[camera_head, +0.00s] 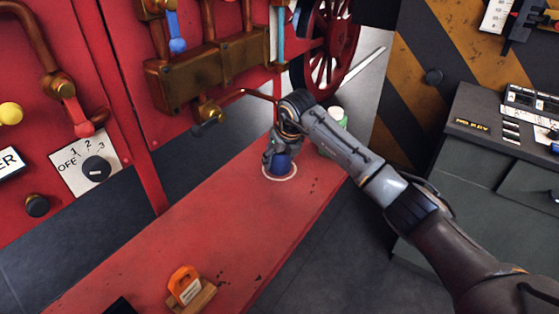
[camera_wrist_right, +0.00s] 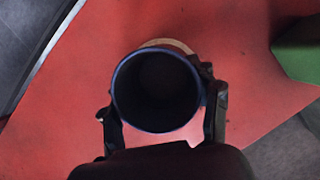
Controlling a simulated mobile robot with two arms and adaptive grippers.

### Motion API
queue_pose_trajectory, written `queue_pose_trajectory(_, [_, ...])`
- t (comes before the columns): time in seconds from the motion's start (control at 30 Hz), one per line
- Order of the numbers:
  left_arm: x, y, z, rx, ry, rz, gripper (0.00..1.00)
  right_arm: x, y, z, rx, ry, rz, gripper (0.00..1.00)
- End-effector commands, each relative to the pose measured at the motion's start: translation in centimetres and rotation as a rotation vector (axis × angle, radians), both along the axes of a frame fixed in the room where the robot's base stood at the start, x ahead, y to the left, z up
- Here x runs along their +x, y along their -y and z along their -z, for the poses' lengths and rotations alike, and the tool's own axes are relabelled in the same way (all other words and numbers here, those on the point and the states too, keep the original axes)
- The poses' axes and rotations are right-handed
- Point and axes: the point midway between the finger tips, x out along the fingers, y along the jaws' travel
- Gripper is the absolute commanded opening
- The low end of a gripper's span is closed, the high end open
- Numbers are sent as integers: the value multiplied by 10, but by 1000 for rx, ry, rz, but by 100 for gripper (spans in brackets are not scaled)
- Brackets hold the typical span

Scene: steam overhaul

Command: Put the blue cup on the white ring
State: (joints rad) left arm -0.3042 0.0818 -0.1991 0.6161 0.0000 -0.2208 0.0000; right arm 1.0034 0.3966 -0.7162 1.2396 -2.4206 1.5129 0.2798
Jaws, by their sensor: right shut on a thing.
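The blue cup (camera_head: 280,163) is upright at the far part of the red bench, within the outline of the white ring (camera_head: 281,178). My right gripper (camera_head: 269,157) is shut on the cup from above and beside it. In the right wrist view I look down into the dark open cup (camera_wrist_right: 157,90), with one finger of the right gripper (camera_wrist_right: 162,118) on each side. A pale arc of the ring (camera_wrist_right: 168,44) shows past the cup's far rim. I cannot tell whether the cup's base touches the bench. My left gripper is not in view.
The red bench (camera_head: 180,245) is mostly bare. An orange padlock-like item (camera_head: 184,285) on a wooden block sits near its front. A green and white object (camera_head: 336,117) stands behind my right arm. Red panels with pipes and knobs (camera_head: 96,169) rise on the left.

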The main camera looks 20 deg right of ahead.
Motion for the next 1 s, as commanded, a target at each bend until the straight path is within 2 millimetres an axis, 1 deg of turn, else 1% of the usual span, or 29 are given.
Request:
queue_pose_trajectory(0.17, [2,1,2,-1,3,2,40,0,0,3,0,0,1,21])
queue_pose_trajectory(0.2, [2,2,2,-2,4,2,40,0,0,3,0,0,1,63])
queue_pose_trajectory(0.27, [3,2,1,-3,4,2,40,0,0,2,0,0,1,75])
queue_pose_trajectory(0.3, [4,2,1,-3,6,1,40,0,0,2,0,0,1,83])
queue_pose_trajectory(0.6, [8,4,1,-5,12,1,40,0,0,2,0,-1,1,84])
queue_pose_trajectory(0.73, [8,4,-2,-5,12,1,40,-1,0,-4,0,0,0,84])
queue_pose_trajectory(0.87, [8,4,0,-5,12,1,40,-7,2,-21,-1,3,-1,84])
queue_pose_trajectory(1.0, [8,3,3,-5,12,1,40,-19,4,-50,-1,5,0,84])
